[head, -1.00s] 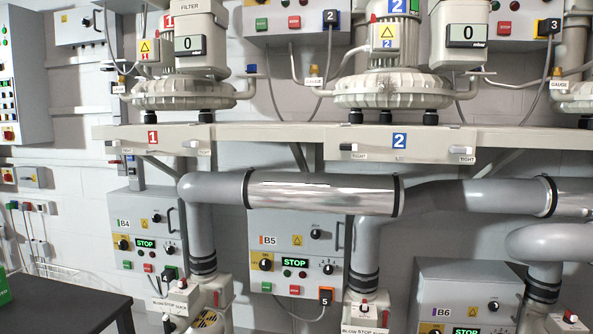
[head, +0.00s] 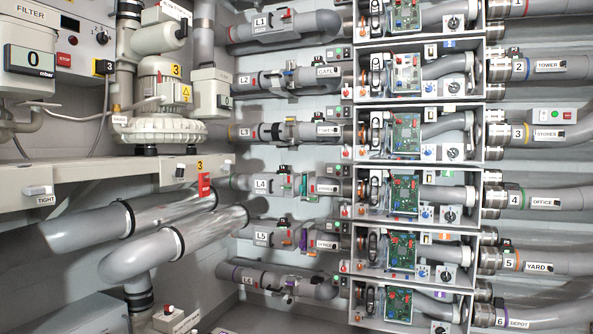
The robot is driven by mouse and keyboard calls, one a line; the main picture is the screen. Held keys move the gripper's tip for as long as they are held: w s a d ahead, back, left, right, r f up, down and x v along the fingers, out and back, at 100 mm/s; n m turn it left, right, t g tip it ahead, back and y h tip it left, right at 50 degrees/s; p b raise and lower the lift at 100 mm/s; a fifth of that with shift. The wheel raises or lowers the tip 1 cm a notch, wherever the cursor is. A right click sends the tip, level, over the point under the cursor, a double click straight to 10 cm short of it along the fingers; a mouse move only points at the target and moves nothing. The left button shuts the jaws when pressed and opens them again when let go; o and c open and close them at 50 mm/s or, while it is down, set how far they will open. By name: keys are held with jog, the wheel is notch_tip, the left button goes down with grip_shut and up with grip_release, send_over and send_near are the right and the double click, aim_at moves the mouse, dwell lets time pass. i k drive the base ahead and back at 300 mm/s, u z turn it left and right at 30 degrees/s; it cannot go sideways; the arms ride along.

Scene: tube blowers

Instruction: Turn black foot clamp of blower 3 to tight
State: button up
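Blower 3 (head: 165,130) is a cream ribbed blower with a yellow 3 plate, standing on a shelf at the left of the head view. A small black foot clamp (head: 180,171) sits on that front face, left of the label. It is seen at a slant and is too small to tell its lever position. A pale clamp (head: 228,163) sits to the right of the label. My gripper is not in view.
A red tag (head: 204,185) hangs below the 3 label. Large grey pipes (head: 150,235) run under the shelf (head: 100,178). Circuit-board cabinets (head: 420,130) and labelled pipes fill the right.

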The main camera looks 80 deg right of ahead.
aim_at(179, 172)
jog(key=z, duration=2.35)
jog(key=k, duration=0.55)
jog(key=z, duration=0.75)
jog(key=i, duration=0.8)
jog(key=u, duration=1)
jog(key=i, duration=0.6)
jog(key=u, duration=0.65)
